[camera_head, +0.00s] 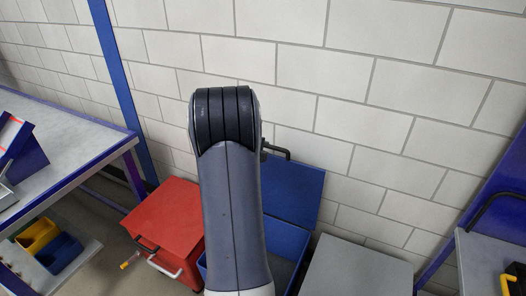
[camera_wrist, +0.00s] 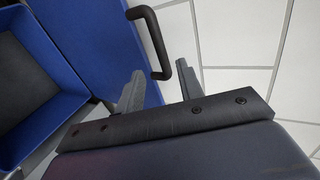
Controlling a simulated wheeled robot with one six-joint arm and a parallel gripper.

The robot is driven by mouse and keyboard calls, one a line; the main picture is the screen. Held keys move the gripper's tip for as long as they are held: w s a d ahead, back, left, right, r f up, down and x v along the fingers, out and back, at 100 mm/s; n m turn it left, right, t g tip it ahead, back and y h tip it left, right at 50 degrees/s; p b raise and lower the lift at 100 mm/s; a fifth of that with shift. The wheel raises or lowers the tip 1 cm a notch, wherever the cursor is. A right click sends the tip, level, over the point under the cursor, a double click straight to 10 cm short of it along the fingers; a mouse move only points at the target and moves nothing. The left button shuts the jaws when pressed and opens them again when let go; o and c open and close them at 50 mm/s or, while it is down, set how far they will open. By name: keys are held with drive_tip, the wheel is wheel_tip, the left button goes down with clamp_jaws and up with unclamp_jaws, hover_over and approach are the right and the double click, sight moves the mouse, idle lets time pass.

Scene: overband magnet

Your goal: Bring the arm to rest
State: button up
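My arm (camera_head: 232,200) stands up in the middle of the head view, its dark grey link and black ribbed joint in front of the wall. My gripper (camera_wrist: 160,82) shows in the wrist view with its two grey fingers spread apart and nothing between them. A black handle (camera_wrist: 150,40) on a blue lid lies beyond the fingertips in that view. I cannot tell whether a finger touches it. The gripper itself is hidden behind my arm in the head view.
A blue box with a raised lid (camera_head: 292,190) stands behind my arm, beside a red box (camera_head: 166,226) and a grey-topped block (camera_head: 355,268). Benches stand at left (camera_head: 60,160) and right (camera_head: 490,262). A white block wall (camera_head: 400,80) closes the back.

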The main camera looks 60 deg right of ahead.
sight(272, 148)
drive_tip(key=p+x, duration=0.1)
drive_tip(key=x, duration=1)
drive_tip(key=shift+p, duration=0.35)
drive_tip(key=shift+a, duration=0.25)
